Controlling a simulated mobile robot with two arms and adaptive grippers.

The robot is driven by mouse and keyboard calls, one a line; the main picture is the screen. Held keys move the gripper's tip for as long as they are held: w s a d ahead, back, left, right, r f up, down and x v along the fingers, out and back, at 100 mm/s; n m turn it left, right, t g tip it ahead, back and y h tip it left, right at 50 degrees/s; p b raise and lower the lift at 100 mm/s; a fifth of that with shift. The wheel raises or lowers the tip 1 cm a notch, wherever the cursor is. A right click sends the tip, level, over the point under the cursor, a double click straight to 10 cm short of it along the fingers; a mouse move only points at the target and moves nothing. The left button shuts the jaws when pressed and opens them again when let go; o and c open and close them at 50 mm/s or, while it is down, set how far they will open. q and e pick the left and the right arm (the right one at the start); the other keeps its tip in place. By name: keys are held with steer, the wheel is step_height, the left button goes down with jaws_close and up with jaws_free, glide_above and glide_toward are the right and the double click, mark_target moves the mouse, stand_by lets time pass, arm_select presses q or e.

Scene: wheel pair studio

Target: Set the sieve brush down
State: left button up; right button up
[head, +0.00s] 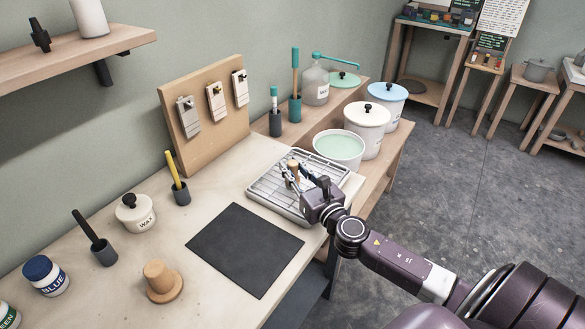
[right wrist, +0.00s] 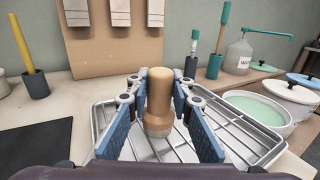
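The sieve brush, with a rounded wooden handle, stands upright between the blue finger pads of my right gripper (right wrist: 160,98) in the right wrist view; its wooden body (right wrist: 158,80) shows between the pads. In the head view the brush top (head: 293,168) shows between the fingers. Both are over the wire rack tray (head: 265,189) at the bench's right end. I cannot tell whether the brush's underside touches the rack. My left gripper is not in view.
A black mat (head: 245,248) lies left of the rack, with free bench around it. A wooden knobbed disc (head: 162,283), a wax jar (head: 136,213) and tool holders stand further left. A bucket of pale green liquid (head: 338,150) stands close behind the rack. A pegboard (head: 205,115) rises behind.

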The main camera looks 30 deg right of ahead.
steer(key=o, duration=0.4)
steer(key=shift+r+p, duration=0.3)
steer(key=s, duration=0.3)
steer(key=s+b, duration=0.1)
steer(key=s, duration=0.3)
steer(key=s+a, duration=0.1)
steer(key=s, duration=0.3)
steer(key=shift+f+b, duration=0.25)
steer(key=shift+b, duration=0.05)
steer(key=shift+s+r, duration=0.15)
steer(key=shift+s, duration=0.35)
